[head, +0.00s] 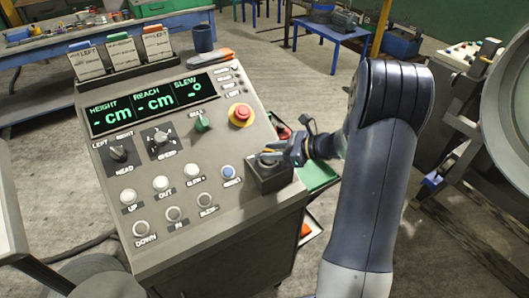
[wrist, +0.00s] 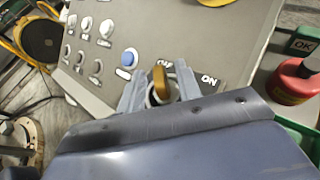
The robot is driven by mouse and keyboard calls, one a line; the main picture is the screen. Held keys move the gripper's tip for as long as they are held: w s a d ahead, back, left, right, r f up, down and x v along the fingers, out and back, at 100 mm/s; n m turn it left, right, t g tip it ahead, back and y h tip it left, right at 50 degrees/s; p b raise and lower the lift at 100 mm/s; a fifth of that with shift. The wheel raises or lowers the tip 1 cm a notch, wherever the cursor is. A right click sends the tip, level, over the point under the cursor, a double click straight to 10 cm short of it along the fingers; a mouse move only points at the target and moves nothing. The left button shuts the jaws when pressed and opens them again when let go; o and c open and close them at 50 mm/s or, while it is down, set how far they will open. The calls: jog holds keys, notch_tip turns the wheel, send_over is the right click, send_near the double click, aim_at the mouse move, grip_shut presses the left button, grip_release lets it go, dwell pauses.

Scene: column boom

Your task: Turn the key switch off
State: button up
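The key switch stands at the lower right corner of the grey control panel (head: 225,182). In the wrist view its brass-yellow key (wrist: 160,80) rises from a round silver collar (wrist: 152,98). The key partly covers the OFF label; the ON label (wrist: 209,80) is clear to its right. I cannot tell surely which label the key points to. My gripper (head: 284,157) is at the switch, also seen in the wrist view (wrist: 160,83). Its two fingers stand either side of the key, with a gap showing on both sides. In the head view the fingers largely hide the key.
A red emergency button (head: 241,114) and a green knob (head: 203,124) sit up-left of my gripper. Several push buttons lie left, including a blue one (head: 228,172). A green tray (head: 318,176) with red items is beside the panel's right edge. A large round drum stands far right.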

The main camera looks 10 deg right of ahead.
jog(key=b+v, duration=0.1)
jog(key=v, duration=0.7)
jog(key=shift+w+a, duration=0.1)
jog(key=p+x, duration=0.2)
jog(key=x, duration=0.8)
jog(key=shift+w+a+f, duration=0.1)
jog(key=shift+a+f, duration=0.1)
jog(key=shift+a, duration=0.1)
jog(key=shift+d, duration=0.1)
